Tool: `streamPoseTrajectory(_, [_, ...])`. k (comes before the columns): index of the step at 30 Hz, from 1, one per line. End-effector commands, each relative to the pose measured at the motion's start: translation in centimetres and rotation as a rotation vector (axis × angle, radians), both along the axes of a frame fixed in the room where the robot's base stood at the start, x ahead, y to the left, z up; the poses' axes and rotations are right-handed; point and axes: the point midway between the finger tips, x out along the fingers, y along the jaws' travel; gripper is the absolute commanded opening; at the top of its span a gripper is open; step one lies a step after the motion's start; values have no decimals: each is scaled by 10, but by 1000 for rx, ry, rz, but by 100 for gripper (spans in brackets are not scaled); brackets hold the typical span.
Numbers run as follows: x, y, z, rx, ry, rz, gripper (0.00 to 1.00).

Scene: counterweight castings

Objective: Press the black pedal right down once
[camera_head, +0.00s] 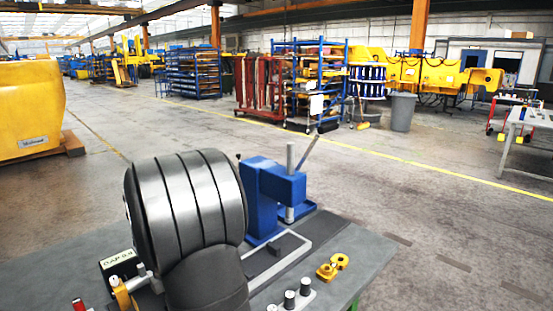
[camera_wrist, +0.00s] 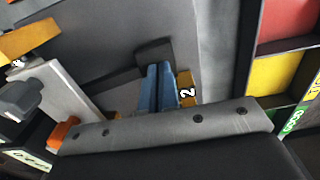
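In the wrist view a dark block, which looks like the black pedal (camera_wrist: 155,52), stands on a grey surface. My gripper (camera_wrist: 158,72) shows there as two blue fingers side by side with no clear gap between them and nothing seen held. Their tips overlap the near side of the block; I cannot tell whether they touch it. In the head view my arm fills the lower left and hides my gripper. A small dark block also lies by a pale frame there, and I cannot tell if it is the same thing.
A blue press (camera_head: 262,200) with a lever stands at the bench's back. Yellow castings (camera_head: 327,270) and several dark pegs (camera_head: 290,300) sit at the front right. Red and yellow bins (camera_wrist: 275,75) are at the wrist view's right. A pale plate (camera_wrist: 62,100) stands at its left.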

Motion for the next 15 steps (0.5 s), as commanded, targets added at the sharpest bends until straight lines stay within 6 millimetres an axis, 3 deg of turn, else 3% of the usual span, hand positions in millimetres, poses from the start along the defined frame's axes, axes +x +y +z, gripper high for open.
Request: streamPoseTrajectory(15, [0, 0, 21, 1, -1, 0, 0])
